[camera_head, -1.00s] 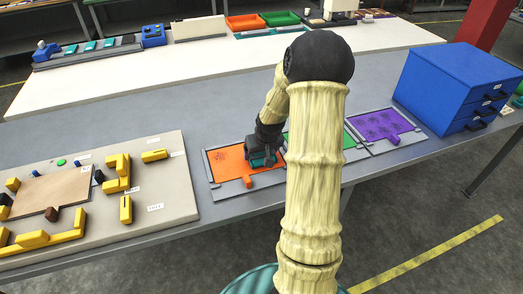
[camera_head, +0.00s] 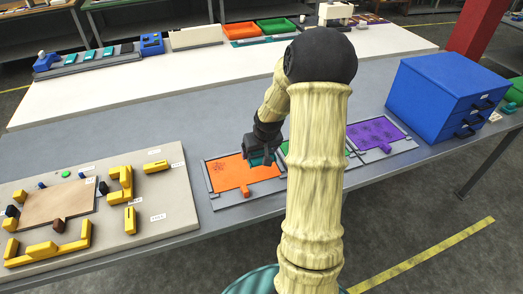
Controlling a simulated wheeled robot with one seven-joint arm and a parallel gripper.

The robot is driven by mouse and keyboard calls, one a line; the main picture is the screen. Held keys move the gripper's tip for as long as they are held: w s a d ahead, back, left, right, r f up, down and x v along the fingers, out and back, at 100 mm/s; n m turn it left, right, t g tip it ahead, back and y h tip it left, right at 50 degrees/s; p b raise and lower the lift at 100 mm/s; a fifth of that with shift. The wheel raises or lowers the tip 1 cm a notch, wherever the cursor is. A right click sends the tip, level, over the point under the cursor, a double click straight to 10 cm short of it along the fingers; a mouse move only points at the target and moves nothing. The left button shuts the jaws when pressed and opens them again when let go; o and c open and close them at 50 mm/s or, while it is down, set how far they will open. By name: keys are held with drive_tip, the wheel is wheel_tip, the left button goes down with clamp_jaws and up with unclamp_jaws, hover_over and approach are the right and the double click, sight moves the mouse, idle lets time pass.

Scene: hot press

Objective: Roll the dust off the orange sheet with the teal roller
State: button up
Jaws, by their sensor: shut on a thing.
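The orange sheet (camera_head: 228,174) lies in a grey frame on the table, left of my arm, with an orange tab (camera_head: 245,190) at its front edge. My gripper (camera_head: 260,160) is shut on the teal roller (camera_head: 262,158) at the right part of the orange sheet. The roller is partly hidden by the gripper, and I cannot tell whether it touches the sheet.
A green sheet (camera_head: 348,151) is mostly hidden behind my arm. A purple sheet (camera_head: 372,132) with dark dust lies farther right. A blue drawer cabinet (camera_head: 440,85) stands at the right. A beige board (camera_head: 170,205) with yellow blocks lies at the left.

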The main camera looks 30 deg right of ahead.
drive_tip(key=shift+w+a+r, duration=0.1)
drive_tip(key=shift+a+r, duration=0.1)
drive_tip(key=shift+r, duration=0.35)
drive_tip(key=shift+r+p, duration=0.35)
drive_tip(key=shift+p, duration=0.15)
drive_tip(key=shift+d, duration=0.1)
drive_tip(key=shift+f, duration=0.1)
